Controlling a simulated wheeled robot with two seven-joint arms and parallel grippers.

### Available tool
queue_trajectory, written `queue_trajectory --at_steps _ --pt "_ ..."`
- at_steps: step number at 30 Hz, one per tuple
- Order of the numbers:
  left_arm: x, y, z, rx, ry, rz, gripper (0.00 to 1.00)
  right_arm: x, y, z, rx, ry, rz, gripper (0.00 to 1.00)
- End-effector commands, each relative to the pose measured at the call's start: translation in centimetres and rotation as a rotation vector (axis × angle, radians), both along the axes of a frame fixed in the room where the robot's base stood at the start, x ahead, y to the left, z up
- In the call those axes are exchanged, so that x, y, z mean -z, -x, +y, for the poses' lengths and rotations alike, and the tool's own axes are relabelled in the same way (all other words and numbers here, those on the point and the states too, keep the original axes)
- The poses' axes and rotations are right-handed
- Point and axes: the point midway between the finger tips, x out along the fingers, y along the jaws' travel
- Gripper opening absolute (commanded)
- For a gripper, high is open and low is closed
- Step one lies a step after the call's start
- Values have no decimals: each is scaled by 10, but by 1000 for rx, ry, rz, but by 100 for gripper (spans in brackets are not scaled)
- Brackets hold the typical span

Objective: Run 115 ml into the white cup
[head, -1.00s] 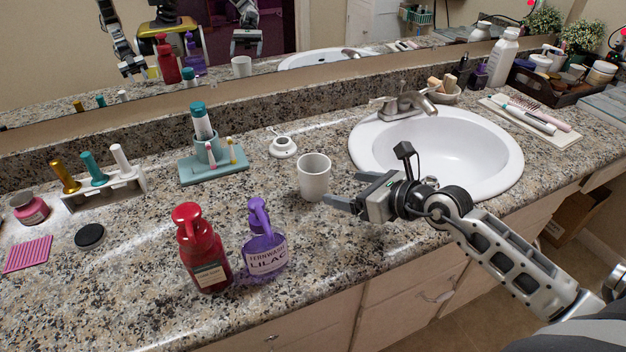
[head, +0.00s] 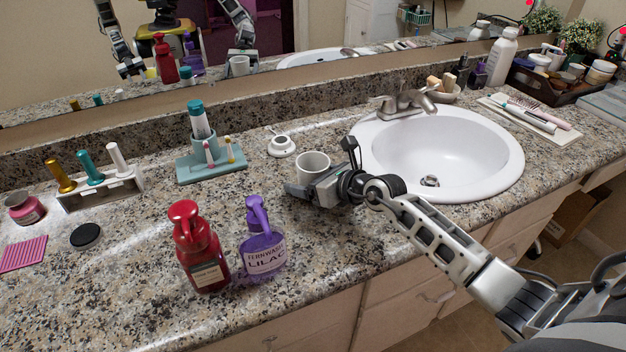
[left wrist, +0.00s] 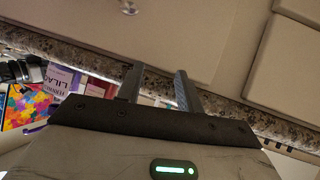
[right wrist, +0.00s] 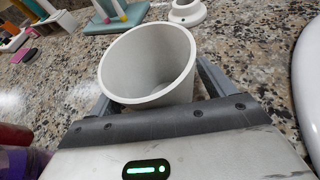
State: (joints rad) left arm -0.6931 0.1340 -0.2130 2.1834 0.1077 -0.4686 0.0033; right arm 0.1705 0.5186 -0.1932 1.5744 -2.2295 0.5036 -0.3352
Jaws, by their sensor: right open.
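The white cup (head: 313,163) stands upright on the granite counter, left of the sink. My right gripper (head: 304,188) is low at the cup's near side, its fingers apart. In the right wrist view the cup (right wrist: 150,65) sits between the open fingers, its mouth facing the camera; its inside looks empty. The fingertips are partly hidden by the cup. The metal faucet (head: 408,102) stands at the back of the white sink (head: 480,150); no water shows. My left gripper shows in the left wrist view (left wrist: 158,74), open and empty, in front of the counter edge and cabinet fronts.
A red pump bottle (head: 200,250) and a purple lilac bottle (head: 263,240) stand front left of the cup. A small white round device (head: 282,146) and a teal holder (head: 212,165) stand behind it.

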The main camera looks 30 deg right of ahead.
Motion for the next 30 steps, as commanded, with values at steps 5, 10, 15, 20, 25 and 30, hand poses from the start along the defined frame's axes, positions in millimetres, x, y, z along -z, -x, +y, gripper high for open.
queue_trajectory --at_steps 5,10,15,20,25,30 --pt "-2 -1 0 -1 1 -4 36 0 0 0 0 0 0 65" --pt "-2 0 0 -1 0 -3 36 0 0 0 0 0 0 34" --pt "-1 0 0 -1 -1 -2 36 -1 0 0 0 0 0 34" --pt "-1 0 1 -1 -2 2 36 -4 0 0 -1 0 -1 34" --pt "-2 2 1 0 -11 9 36 -20 0 0 -2 -1 -3 34" --pt "-7 2 2 1 -20 12 36 -48 13 -3 -2 3 -2 34"
